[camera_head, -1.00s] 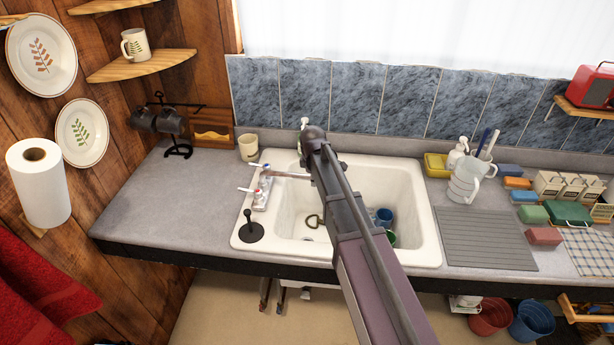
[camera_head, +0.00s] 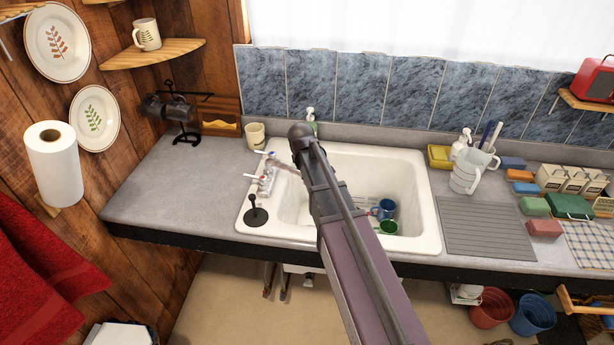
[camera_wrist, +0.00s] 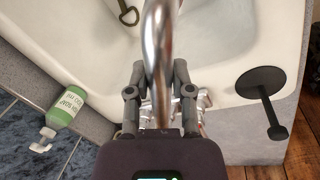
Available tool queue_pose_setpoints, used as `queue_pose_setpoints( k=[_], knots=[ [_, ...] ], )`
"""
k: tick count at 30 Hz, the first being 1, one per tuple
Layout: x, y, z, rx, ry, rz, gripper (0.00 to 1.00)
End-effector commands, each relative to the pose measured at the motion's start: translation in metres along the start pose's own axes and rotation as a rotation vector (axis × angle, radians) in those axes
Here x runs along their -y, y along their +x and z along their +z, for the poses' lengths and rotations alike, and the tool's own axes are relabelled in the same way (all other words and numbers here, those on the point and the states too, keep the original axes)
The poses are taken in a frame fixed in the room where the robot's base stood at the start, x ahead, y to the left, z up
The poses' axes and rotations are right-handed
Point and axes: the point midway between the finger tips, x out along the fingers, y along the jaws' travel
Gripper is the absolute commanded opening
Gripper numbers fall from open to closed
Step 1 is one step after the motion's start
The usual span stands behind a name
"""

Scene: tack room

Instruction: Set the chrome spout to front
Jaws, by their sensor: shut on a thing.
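The chrome spout (camera_wrist: 158,60) runs up the middle of the wrist view, over the white sink (camera_head: 408,170). My gripper (camera_wrist: 160,93) has a finger on each side of the spout and is shut on it. In the head view, a short piece of the spout (camera_head: 284,164) shows between the faucet body (camera_head: 266,180) and my arm. My arm hides the rest of the spout and the gripper fingers there. The faucet stands on the sink's left ledge, with small handles beside the spout's base.
A black plunger-like object (camera_head: 255,212) stands on the sink's left corner. A soap bottle (camera_wrist: 68,106) and a cup (camera_head: 255,135) stand behind the sink. Blue (camera_head: 386,208) and green (camera_head: 389,227) mugs lie in the basin. The left counter (camera_head: 165,195) is largely clear.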

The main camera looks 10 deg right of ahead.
Motion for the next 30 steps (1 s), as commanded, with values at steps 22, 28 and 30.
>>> queue_pose_setpoints(
  k=[22,28,30],
  knots=[
    [-0.013,0.002,0.009,-0.003,0.025,0.000,0.64],
    [-0.013,0.003,0.009,-0.002,0.025,0.000,0.64],
    [-0.013,0.003,0.009,-0.001,0.025,0.000,0.64]
  ],
)
